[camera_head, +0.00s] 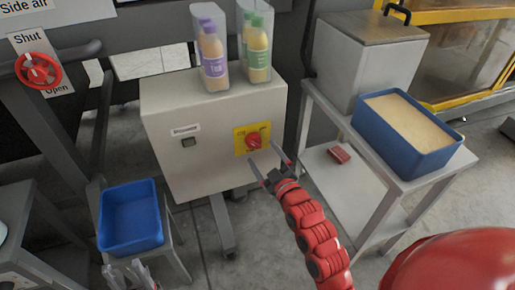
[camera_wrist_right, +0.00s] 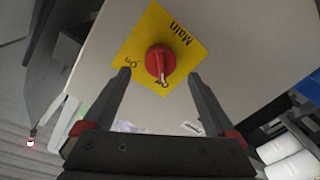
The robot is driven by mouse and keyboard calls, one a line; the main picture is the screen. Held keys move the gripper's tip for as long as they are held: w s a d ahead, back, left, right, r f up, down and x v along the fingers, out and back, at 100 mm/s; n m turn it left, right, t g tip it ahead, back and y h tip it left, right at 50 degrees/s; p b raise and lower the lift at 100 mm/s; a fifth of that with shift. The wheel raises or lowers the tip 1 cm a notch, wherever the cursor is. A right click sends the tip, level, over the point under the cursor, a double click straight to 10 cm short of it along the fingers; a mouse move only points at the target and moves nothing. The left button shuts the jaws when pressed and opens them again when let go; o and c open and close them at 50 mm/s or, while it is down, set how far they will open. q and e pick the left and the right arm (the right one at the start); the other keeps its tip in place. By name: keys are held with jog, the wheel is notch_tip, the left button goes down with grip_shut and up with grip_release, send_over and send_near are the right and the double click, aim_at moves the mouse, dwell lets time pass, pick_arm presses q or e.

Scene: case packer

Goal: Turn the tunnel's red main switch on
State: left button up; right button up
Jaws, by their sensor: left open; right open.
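The red main switch (camera_head: 253,141) is a round knob on a yellow plate (camera_head: 240,149) on the front of a pale grey cabinet. In the right wrist view the knob (camera_wrist_right: 158,60) lies between the fingers, a little beyond their tips, with clear space on both sides. Its pale pointer mark points at "Off"; "On" is printed to the left of that. My right gripper (camera_head: 263,156) is open and empty, just in front of the switch and slightly below it. My left gripper (camera_head: 130,271) is open at the bottom edge, only partly in view.
The cabinet (camera_head: 180,170) carries bottles in clear packs (camera_head: 212,55) on top. A blue bin (camera_head: 130,217) stands at lower left, and a red handwheel (camera_head: 38,70) is at upper left. A side table (camera_head: 395,172) with a filled blue tray (camera_head: 375,130) stands right of the cabinet.

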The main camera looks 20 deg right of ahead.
aim_at(257, 146)
jog(key=shift+w+a, duration=0.2)
jog(key=shift+w, duration=0.9)
jog(key=shift+w+a, duration=0.15)
jog(key=shift+w, duration=0.9)
jog(key=c, duration=1.4)
